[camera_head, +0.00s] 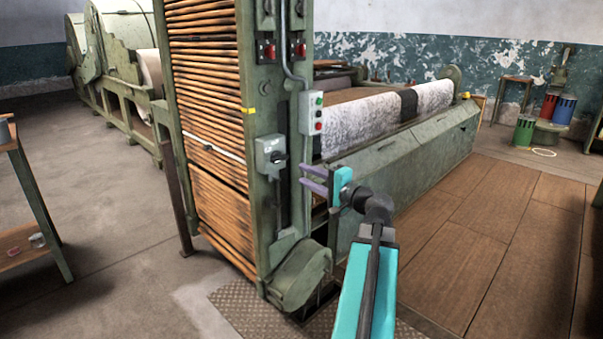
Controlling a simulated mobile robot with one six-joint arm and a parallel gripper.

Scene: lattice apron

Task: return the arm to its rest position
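My gripper (303,175) is in the middle of the head view, at the end of my outstretched turquoise and dark arm. Its two purple fingers point left with a gap between them, and nothing shows in the gap. A grey switch box with a dark knob (270,153) is to the left of the fingertips. I cannot tell whether the fingers touch the machine.
The tall green machine with wooden slats (200,110) stands left of my arm. Its long bed with a white roll (362,122) runs back to the right. Wooden floor boards (500,220) at right are clear. A shelf table (25,215) stands far left; coloured buckets (563,110) stand at back right.

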